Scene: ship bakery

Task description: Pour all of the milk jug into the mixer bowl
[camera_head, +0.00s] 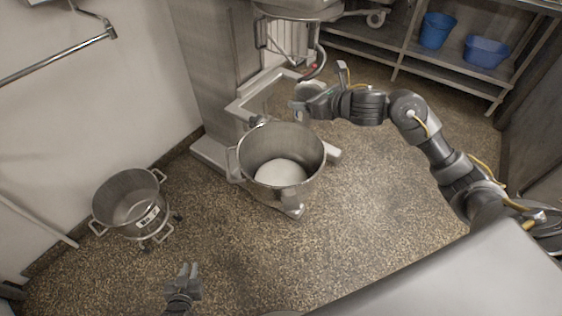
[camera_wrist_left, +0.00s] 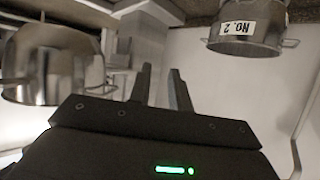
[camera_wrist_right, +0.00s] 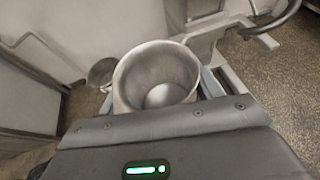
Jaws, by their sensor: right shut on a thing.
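The steel mixer bowl (camera_head: 243,180) stands in front of the mixer, with a round white mass inside. It also shows in the left wrist view (camera_wrist_left: 48,65). My right gripper (camera_head: 305,106) is shut on the grey milk jug (camera_head: 310,89), above and behind the bowl near the mixer. In the right wrist view the jug (camera_wrist_right: 127,82) opens towards the camera, with white at its bottom.
A second steel bowl (camera_head: 128,187), marked No. 2, stands by the left wall. The mixer head (camera_head: 300,8) and its frame stand close behind the jug. Blue tubs (camera_head: 486,52) sit on shelves at the back right. Speckled floor is clear around the bowls.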

